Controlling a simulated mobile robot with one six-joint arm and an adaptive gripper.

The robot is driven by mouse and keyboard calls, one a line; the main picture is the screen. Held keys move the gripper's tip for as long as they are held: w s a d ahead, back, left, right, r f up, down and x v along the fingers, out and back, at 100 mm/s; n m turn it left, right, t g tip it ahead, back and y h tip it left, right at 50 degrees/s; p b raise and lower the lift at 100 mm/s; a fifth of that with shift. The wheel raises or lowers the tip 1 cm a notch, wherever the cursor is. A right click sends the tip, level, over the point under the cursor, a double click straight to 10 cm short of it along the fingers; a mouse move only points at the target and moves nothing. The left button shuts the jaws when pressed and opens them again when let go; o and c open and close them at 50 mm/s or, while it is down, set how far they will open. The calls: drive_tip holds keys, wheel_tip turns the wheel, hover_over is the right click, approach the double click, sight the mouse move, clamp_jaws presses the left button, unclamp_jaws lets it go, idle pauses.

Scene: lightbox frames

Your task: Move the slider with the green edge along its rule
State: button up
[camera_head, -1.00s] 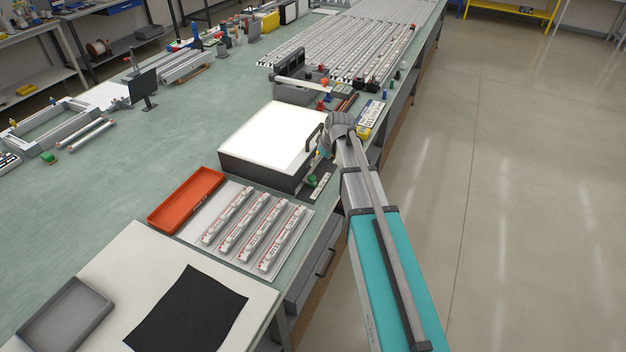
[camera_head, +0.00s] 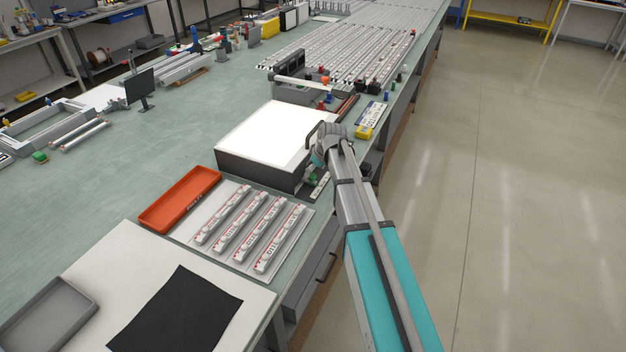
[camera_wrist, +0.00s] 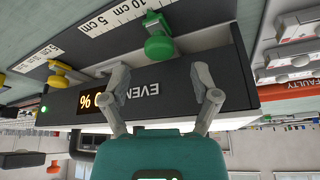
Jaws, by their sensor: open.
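The green slider knob (camera_wrist: 157,40) stands on a dark strip with a white centimetre rule (camera_wrist: 112,16) in the wrist view, near the 10 cm end. A yellow knob (camera_wrist: 62,75) stands beside a second white rule (camera_wrist: 38,58) to its left. My gripper (camera_wrist: 160,78) is open, its fingers apart in front of the dark face of the lightbox (camera_wrist: 155,92), with nothing between them. The green knob lies beyond the fingertips and seems apart from them. In the head view my gripper is mostly hidden by my arm at the lightbox (camera_head: 274,135) edge.
A display with orange characters (camera_wrist: 95,100) is on the lightbox face. In the head view, a panel of white labelled bars (camera_head: 250,228) and an orange tray (camera_head: 180,199) lie before the box. Small parts (camera_head: 368,120) stand behind it.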

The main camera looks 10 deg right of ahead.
sight(312, 176)
drive_tip(key=shift+b+x, duration=1.2)
drive_tip(key=shift+x, duration=0.4)
drive_tip(key=shift+c, duration=0.3)
